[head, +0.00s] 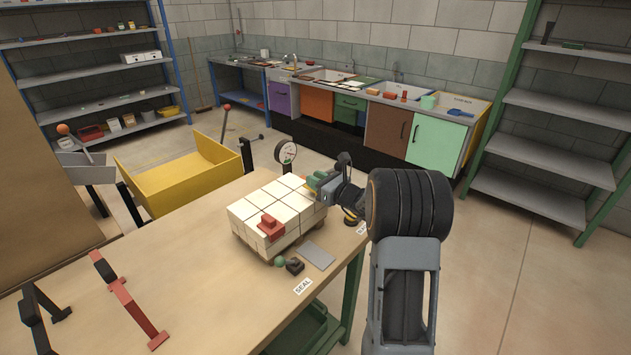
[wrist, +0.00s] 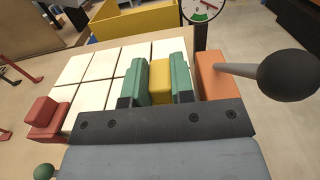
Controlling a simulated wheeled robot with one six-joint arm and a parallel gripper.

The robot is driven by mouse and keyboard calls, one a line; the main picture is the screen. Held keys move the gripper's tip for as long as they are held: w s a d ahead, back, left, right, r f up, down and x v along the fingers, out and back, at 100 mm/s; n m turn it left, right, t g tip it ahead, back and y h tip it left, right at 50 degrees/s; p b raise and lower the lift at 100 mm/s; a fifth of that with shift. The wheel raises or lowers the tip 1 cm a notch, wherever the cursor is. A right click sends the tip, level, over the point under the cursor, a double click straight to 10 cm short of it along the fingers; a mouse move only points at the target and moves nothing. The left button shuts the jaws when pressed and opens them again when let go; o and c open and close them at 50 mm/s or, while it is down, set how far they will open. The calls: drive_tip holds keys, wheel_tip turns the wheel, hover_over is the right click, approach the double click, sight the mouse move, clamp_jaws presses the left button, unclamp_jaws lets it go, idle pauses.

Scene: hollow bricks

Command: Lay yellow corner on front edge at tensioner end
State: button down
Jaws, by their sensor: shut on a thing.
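My gripper (head: 318,183) is at the right end of the white block stack (head: 263,207), above its top edge. In the wrist view the two green fingertips (wrist: 159,82) are shut on the yellow corner (wrist: 160,80). The yellow corner lies between them at or just above the white block tops; I cannot tell whether it touches. Fingers hide its lower part. A red corner (head: 270,226) sits on the near left edge of the stack and also shows in the wrist view (wrist: 43,114).
A round gauge (head: 286,152) stands behind the stack. A grey plate (head: 318,255), a dark small block (head: 295,266) and a green ball (head: 280,262) are in front of it. A yellow bin (head: 185,180) is behind the table (head: 190,265). A red-and-black tool lies at the table's left.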

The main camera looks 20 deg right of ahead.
drive_tip(key=shift+f, duration=0.2)
drive_tip(key=shift+f, duration=0.15)
drive_tip(key=c, duration=1)
unclamp_jaws()
